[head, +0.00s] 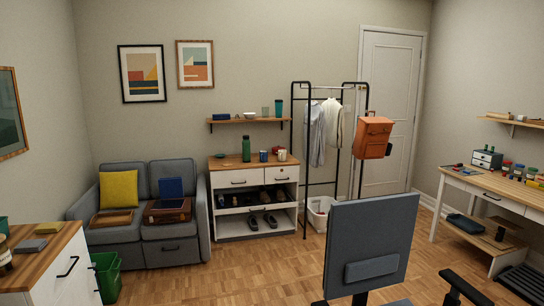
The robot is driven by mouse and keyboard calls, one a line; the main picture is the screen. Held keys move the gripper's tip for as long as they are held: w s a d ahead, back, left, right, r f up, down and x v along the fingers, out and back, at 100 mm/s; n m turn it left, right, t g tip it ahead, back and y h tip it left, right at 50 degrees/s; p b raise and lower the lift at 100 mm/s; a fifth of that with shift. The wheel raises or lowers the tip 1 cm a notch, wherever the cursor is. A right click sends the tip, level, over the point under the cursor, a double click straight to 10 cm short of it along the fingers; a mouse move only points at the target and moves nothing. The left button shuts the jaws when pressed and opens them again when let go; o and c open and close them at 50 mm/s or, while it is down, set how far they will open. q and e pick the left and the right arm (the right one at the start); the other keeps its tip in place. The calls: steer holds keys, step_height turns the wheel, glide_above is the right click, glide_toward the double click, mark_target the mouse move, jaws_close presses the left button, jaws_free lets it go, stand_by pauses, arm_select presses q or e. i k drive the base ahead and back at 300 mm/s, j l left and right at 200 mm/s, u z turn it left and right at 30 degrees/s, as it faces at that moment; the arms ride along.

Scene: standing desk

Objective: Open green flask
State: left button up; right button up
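A tall green flask (246,149) stands upright on the wooden top of the white shoe cabinet (228,182) against the back wall. Its top looks closed, but it is too small to tell the cap's details. Neither of my grippers shows in the head view. The flask is across the room, with nothing touching it that I can see.
Mugs (264,156) stand right of the flask. A wall shelf (248,121) hangs above. A grey sofa (170,252) is left, a clothes rack (306,160) right. An office chair (370,240) stands in the right foreground. The parquet floor (255,265) before the cabinet is clear.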

mark_target(246, 144)
steer(key=i+j+u, duration=0.25)
steer(key=i, duration=0.15)
steer(key=i+j, duration=0.2)
steer(key=i, duration=0.3)
steer(key=i+j+u, duration=0.15)
steer(key=i, duration=0.4)
steer(key=i+j, duration=0.15)
steer(key=i, duration=0.35)
steer(key=i+z, duration=0.2)
steer(key=i, duration=0.45)
steer(key=i+z, duration=0.25)
steer(key=i, duration=0.35)
steer(key=i+j+z, duration=0.2)
steer(key=i, duration=0.45)
